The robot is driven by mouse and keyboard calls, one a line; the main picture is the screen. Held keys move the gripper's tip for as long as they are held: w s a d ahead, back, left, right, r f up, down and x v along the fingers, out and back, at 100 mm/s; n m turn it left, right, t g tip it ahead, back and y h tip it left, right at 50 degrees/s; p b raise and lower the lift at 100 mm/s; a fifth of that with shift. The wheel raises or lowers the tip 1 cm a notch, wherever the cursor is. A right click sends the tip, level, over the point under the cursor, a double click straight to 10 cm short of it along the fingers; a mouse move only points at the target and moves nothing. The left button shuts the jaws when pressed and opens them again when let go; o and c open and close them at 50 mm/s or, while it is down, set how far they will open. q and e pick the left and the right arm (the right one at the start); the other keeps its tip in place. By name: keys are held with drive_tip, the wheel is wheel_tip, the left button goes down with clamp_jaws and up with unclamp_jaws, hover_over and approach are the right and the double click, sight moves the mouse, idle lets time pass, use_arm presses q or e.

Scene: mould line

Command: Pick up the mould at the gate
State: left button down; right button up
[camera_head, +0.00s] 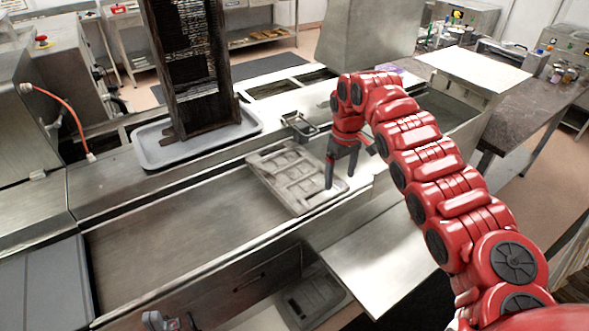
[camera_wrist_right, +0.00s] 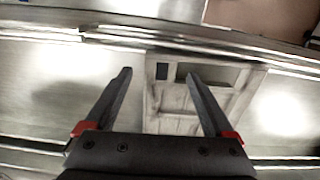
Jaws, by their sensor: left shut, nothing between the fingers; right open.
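The mould (camera_head: 282,172) is a flat grey-beige tray with several rectangular recesses. It lies on the metal line, in the middle of the head view. My right gripper (camera_head: 350,170) is open with its fingers pointing down over the mould's right end. In the right wrist view the mould (camera_wrist_right: 172,122) shows between and beyond the two open fingers (camera_wrist_right: 158,74), nearer the right one. Nothing is held, and I cannot tell whether a finger touches the mould. My left gripper (camera_head: 172,322) shows only in part at the bottom edge of the head view, shut and empty.
A tall dark rack stands on a pale tray (camera_head: 150,158) behind the line. A small metal tin (camera_head: 299,124) sits behind the mould. The line's bed (camera_head: 180,235) left of the mould is bare. A dark tray (camera_head: 313,300) lies lower down. A metal shelf (camera_head: 380,265) juts out in front.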

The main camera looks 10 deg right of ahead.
drive_tip(key=shift+f, duration=0.95)
clamp_jaws()
